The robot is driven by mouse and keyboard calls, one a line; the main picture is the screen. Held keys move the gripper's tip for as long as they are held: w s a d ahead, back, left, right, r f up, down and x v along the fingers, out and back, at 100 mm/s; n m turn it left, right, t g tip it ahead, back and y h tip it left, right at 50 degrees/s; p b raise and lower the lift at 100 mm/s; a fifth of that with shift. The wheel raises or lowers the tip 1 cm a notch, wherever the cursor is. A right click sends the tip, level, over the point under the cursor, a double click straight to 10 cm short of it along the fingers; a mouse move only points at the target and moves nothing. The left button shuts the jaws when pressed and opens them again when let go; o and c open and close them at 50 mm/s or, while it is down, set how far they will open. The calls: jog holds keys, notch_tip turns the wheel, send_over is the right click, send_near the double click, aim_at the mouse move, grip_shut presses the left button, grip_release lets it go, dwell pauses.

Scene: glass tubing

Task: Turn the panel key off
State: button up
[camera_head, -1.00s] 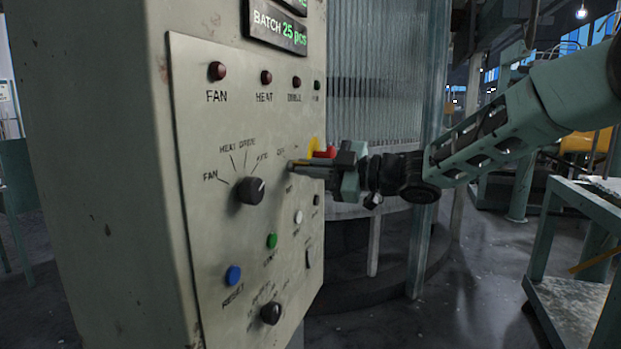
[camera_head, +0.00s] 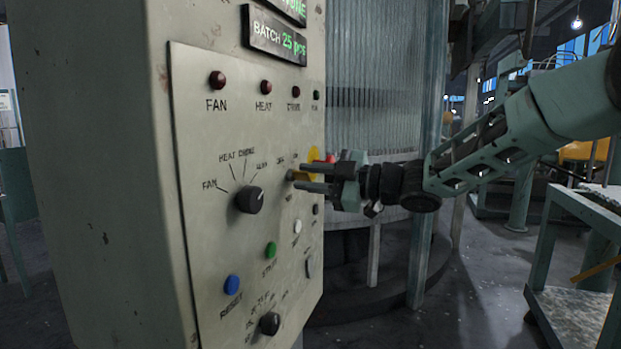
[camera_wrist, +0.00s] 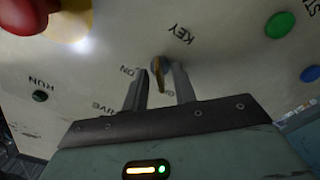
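The panel key (camera_wrist: 158,72) is a small brass-coloured key in a round switch, between the KEY label and the ON and OFF marks. In the head view the key (camera_head: 293,175) is a small brass spot on the panel's right part. My gripper (camera_wrist: 161,80) is in front of it with one finger on each side. Gaps show between the key and both fingers. In the head view my gripper (camera_head: 300,177) has its two fingers apart, one above the other, tips close to the panel. I cannot tell exactly which mark the key points to.
The grey control panel (camera_head: 215,130) carries a black selector knob (camera_head: 249,199), a green button (camera_head: 271,249), a blue button (camera_head: 232,285) and lamps. A red emergency button (camera_wrist: 22,14) on a yellow base is close beside the key. Open floor lies right of the panel.

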jog(key=b+v, duration=0.2)
jog(key=v, duration=1.5)
jog(key=shift+d, duration=0.15)
jog(key=s+a+f+m+t+h+p, duration=0.45)
jog(key=f+m+h, duration=0.25)
jog(key=m+h, duration=0.35)
jog(key=s+d+f+m+g+h, duration=0.1)
jog(key=s+f+g+h, duration=0.1)
jog(key=s, duration=0.7)
jog(key=s+d+f+m+g+h+p, duration=0.1)
jog(key=s+f+g, duration=0.3)
jog(key=s, duration=0.6)
jog(key=s+d+f+m+g+h, duration=0.1)
jog(key=s+f+m+g+h, duration=0.2)
jog(key=s, duration=0.6)
jog(key=shift+s+d+f+g+p, duration=0.3)
jog(key=shift+f+g, duration=0.1)
jog(key=shift+g, duration=0.45)
